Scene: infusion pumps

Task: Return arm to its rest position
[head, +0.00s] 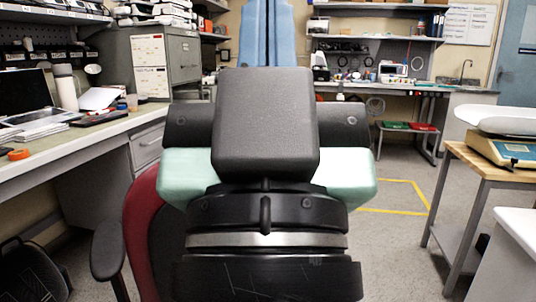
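My arm (265,215) fills the middle of the head view. It shows as a dark grey block in front, pale green parts on both sides, and black and silver rings below. It stands upright close to the camera and hides what lies behind it. A light blue upright piece rises above the block at the top of the view; I cannot tell what it belongs to. My gripper and its fingers do not show, so its opening and anything in it cannot be seen.
A workbench (95,148) with papers and a laptop runs along the left. A red and black chair (140,225) stands close at left. A wooden-topped table (490,168) with a scale (505,145) is at right. Grey floor with yellow tape (390,211) lies open between.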

